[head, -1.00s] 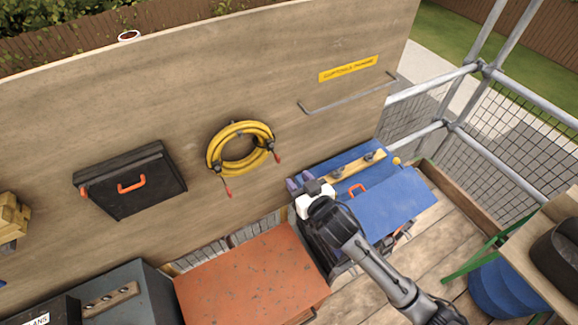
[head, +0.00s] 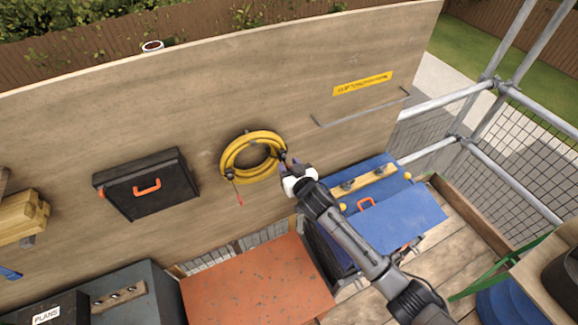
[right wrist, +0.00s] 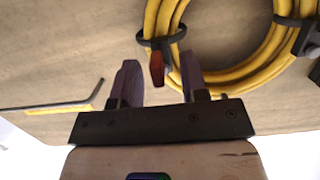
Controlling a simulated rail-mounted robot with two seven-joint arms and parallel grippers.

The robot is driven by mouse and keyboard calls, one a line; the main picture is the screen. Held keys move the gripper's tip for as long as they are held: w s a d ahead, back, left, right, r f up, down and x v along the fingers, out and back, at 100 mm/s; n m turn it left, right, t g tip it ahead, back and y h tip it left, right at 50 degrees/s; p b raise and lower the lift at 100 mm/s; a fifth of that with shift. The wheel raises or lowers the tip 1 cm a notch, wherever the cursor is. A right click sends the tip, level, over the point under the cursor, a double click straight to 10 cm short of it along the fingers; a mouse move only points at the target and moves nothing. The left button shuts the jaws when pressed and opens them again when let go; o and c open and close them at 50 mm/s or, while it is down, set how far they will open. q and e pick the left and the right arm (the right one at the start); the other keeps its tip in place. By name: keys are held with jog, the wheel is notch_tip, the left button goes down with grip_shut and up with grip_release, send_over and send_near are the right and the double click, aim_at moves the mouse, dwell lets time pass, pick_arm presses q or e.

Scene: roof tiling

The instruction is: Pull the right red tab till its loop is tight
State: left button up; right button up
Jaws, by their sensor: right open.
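A coil of yellow hose (head: 232,152) hangs on the upright wooden board, held by dark loops. In the right wrist view the hose (right wrist: 228,76) fills the upper right. The right red tab (right wrist: 157,68) hangs from a dark loop (right wrist: 160,40) at the hose's edge. My right gripper (head: 288,168) is open at the hose's right side, and hides that tab in the head view. In the right wrist view the tab shows between the fingers of the gripper (right wrist: 160,82), with gaps on both sides. The left red tab (head: 240,199) hangs free below the coil. My left gripper is not in view.
A black case (head: 146,186) hangs left of the hose. A metal rail (head: 360,110) sits under a yellow sign (head: 362,84) at the right. A blue box (head: 400,222) and a rust-red surface (head: 250,285) stand below. The board around the hose is clear.

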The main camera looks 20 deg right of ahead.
dwell(0.3)
jog(key=c, duration=0.3)
grip_shut()
